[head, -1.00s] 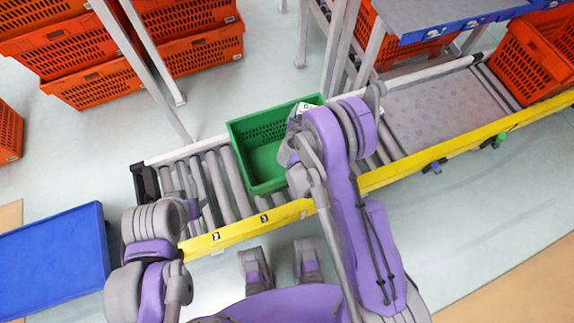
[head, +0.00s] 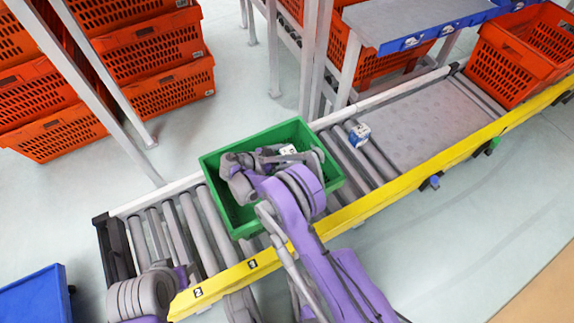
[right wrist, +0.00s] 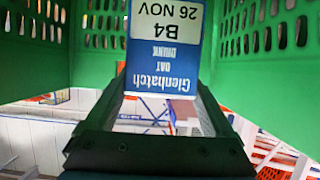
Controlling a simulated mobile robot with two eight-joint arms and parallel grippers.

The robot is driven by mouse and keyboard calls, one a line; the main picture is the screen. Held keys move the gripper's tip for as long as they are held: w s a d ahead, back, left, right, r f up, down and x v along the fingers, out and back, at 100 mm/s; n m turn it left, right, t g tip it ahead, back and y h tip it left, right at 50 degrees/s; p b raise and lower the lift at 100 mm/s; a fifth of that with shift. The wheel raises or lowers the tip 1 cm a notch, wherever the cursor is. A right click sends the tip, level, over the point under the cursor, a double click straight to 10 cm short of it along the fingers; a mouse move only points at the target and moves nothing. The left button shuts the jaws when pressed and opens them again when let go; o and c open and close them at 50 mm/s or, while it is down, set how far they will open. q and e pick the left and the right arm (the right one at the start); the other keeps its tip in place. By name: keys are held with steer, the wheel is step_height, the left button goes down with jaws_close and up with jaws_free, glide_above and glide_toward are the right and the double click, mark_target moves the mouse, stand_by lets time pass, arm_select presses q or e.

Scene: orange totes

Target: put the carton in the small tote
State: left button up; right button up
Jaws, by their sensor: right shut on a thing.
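The carton (right wrist: 165,45), blue with a white label reading "Glenhatch oat drink", is between the fingers of my right gripper (right wrist: 160,140) in the right wrist view. My right gripper is shut on it. In the head view my right gripper is over the green small tote (head: 212,178), and a white piece of the carton (head: 287,149) shows beside it. Green tote walls (right wrist: 265,45) surround the carton in the wrist view. Whether the carton touches the tote floor is hidden. My left arm is at the lower left; its gripper (head: 183,276) is mostly hidden.
The tote stands on a roller conveyor with a yellow front rail (head: 400,190). Another blue-and-white carton (head: 359,134) is on the conveyor just right of the tote. An orange tote (head: 510,55) stands at its far right end. Stacked orange totes (head: 155,60) are behind left.

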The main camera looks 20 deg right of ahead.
mark_target(283, 162)
steer(key=shift+f+b, duration=0.45)
steer(key=shift+f, duration=1.45)
steer(key=shift+f+b, duration=0.5)
steer(key=shift+f, duration=0.15)
steer(key=o, duration=1.4)
steer(key=shift+r, duration=0.1)
